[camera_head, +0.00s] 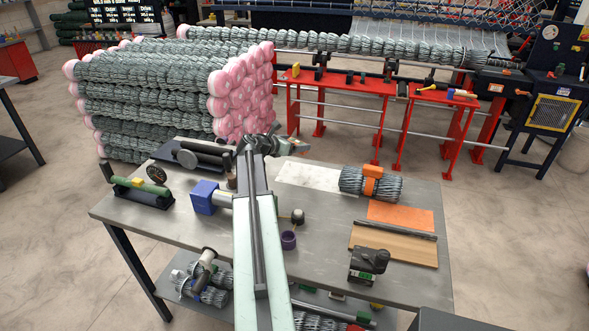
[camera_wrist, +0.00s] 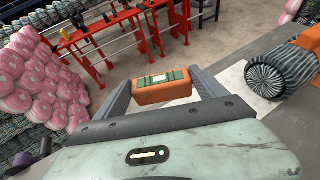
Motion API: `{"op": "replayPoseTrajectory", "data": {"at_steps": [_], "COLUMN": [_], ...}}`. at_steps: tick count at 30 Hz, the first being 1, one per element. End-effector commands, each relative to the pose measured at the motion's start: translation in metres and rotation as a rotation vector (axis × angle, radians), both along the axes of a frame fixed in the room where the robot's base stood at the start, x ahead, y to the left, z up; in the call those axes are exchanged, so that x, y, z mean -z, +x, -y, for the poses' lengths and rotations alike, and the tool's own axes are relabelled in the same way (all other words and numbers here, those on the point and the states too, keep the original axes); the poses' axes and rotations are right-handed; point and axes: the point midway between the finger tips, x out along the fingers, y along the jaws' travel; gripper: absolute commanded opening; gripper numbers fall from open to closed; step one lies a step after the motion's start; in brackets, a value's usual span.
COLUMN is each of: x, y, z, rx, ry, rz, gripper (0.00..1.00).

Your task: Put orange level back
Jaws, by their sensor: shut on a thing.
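My gripper (camera_wrist: 162,88) is shut on the orange level (camera_wrist: 150,94) in the wrist view. The level is a short orange block with green and whitish markings on its top face, held crosswise between the two fingers. In the head view my gripper (camera_head: 289,146) is over the back part of the grey workbench (camera_head: 330,233), left of the white sheet. The level is too small and covered there to make out clearly.
A wire roll with an orange band (camera_head: 371,184), an orange sheet (camera_head: 401,214) and a dark device (camera_head: 368,265) are on the bench's right. A blue block (camera_head: 205,197) stands left of my arm. Stacked pink-ended rolls (camera_head: 240,95) and red stands (camera_head: 345,84) are behind.

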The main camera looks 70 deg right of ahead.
Motion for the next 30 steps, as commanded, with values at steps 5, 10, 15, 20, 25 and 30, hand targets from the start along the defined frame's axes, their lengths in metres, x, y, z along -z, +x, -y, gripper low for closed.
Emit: {"op": "replayPoseTrajectory", "data": {"at_steps": [5, 10, 15, 20, 25, 30], "x": [0.047, 0.047, 0.073, 0.086, 0.082, 0.085], "y": [0.000, 0.001, 0.001, 0.001, 0.002, 0.002], "z": [0.000, 0.000, 0.000, 0.000, 0.000, -0.001], "rx": [-0.002, -0.003, -0.004, -0.004, -0.004, -0.004], "ry": [0.000, 0.000, 0.001, 0.000, 0.001, 0.001], "rz": [0.000, -0.001, 0.000, -0.001, 0.000, 0.000], "gripper": [0.28, 0.28, 0.28, 0.28, 0.28, 0.90]}}
